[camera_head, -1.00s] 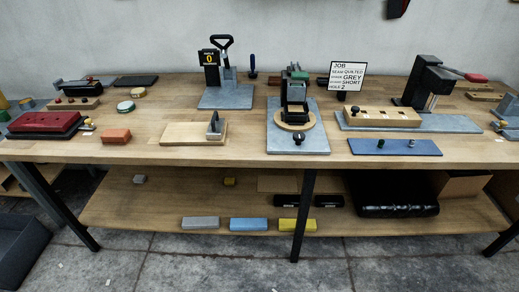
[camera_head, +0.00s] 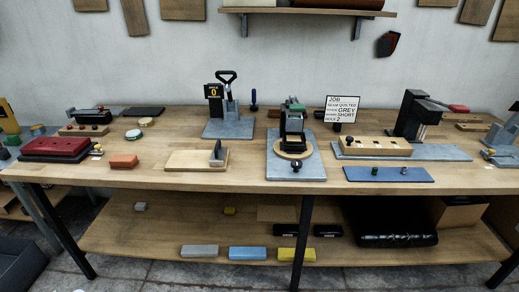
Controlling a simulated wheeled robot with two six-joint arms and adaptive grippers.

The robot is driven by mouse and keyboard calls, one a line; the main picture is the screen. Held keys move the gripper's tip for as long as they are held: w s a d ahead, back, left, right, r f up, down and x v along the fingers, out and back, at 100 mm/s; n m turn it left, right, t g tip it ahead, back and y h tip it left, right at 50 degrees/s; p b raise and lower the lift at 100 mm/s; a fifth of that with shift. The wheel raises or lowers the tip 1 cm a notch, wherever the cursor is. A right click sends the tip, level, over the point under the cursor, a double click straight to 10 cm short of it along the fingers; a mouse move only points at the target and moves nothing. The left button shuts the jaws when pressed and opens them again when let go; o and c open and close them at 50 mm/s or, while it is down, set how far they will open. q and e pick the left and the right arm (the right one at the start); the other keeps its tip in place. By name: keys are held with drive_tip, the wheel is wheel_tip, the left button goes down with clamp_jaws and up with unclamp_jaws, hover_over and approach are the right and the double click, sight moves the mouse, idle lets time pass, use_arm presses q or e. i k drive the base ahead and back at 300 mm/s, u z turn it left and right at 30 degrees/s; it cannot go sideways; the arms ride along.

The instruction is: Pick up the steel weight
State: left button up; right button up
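I cannot tell for certain which thing is the steel weight. A grey upright metal block (camera_head: 218,153) stands at the right end of a pale wooden board (camera_head: 185,160) on the workbench. A small grey cube (camera_head: 140,206) lies on the lower shelf at the left, and a longer grey bar (camera_head: 200,251) lies near that shelf's front edge. Neither of my grippers is in view.
The workbench (camera_head: 255,184) holds a press on a grey plate (camera_head: 296,170), a lever tool (camera_head: 228,110), a job card (camera_head: 341,108), a blue plate (camera_head: 388,174) and a red pad (camera_head: 55,147). Blue (camera_head: 247,253) and yellow (camera_head: 295,255) bars lie below. Its front edge has bare patches.

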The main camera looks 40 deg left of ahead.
sight(217, 158)
drive_tip(key=z, duration=0.25)
drive_tip(key=i, duration=0.7)
drive_tip(key=u, duration=0.55)
drive_tip(key=i, duration=0.7)
drive_tip(key=u, duration=0.75)
